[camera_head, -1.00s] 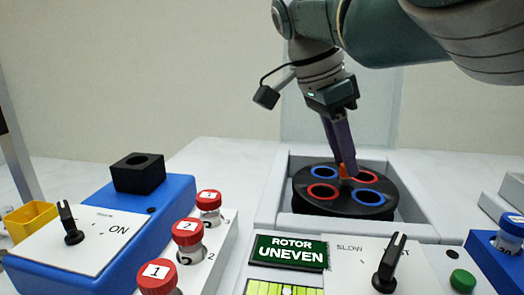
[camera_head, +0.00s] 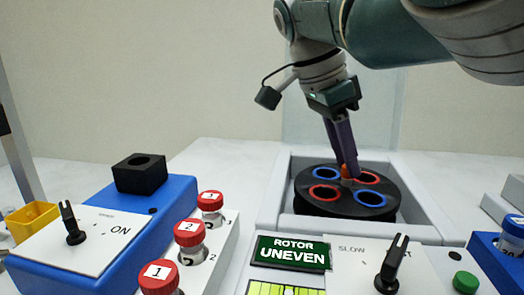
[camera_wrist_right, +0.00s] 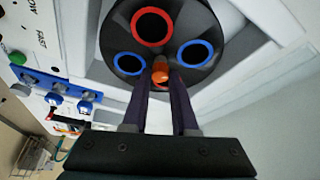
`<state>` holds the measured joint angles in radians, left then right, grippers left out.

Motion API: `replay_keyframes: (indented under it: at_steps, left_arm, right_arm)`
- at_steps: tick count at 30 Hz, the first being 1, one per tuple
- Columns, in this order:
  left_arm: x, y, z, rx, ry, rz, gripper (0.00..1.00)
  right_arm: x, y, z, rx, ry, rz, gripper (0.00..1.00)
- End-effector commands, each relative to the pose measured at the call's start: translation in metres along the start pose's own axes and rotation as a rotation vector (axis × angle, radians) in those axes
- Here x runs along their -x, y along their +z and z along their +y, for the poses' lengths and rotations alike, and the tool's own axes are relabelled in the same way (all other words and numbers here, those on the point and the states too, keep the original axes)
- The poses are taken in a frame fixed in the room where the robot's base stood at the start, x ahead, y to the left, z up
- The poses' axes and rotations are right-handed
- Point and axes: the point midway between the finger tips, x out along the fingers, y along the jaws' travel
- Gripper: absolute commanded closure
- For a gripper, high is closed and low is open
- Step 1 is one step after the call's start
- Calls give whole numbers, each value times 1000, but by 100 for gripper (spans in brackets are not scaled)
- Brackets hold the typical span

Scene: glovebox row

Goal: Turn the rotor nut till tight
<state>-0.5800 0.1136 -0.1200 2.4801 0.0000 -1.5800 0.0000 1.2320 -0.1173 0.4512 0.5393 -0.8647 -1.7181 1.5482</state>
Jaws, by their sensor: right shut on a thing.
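The black rotor (camera_head: 322,205) sits in the centrifuge well, with red-ringed and blue-ringed holes around its middle. The orange rotor nut (camera_head: 346,172) is at the rotor's centre; it also shows in the right wrist view (camera_wrist_right: 160,75). My right gripper (camera_head: 347,165) points down at the centre with its fingers shut on the nut. In the right wrist view its dark fingers (camera_wrist_right: 161,82) meet the nut from both sides and partly cover it. The sign (camera_head: 290,252) reads "ROTOR UNEVEN". My left gripper is not in view.
Red-capped vials 1 (camera_head: 158,278), 2 (camera_head: 189,236) and 3 (camera_head: 211,202) stand in a white rack at left. A blue unit with a black block (camera_head: 139,174) is further left. A knob (camera_head: 391,265) and green button (camera_head: 466,282) are in front of the well.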

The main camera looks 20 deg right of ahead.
Motion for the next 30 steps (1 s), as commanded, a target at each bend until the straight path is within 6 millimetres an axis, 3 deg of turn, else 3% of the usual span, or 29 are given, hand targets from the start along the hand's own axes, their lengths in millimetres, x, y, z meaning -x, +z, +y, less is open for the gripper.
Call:
replay_keyframes:
  at_steps: [5,6,13,23,30]
  left_arm:
    - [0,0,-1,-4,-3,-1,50]
    - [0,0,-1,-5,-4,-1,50]
    - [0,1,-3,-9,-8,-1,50]
    - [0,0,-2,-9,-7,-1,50]
    - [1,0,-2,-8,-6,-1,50]
  right_arm:
    - [0,0,0,0,1,1,100]
    - [0,0,0,0,1,1,69]
    - [0,0,0,0,0,0,44]
    - [6,0,0,0,-1,0,44]
    - [52,0,-1,1,-6,0,44]
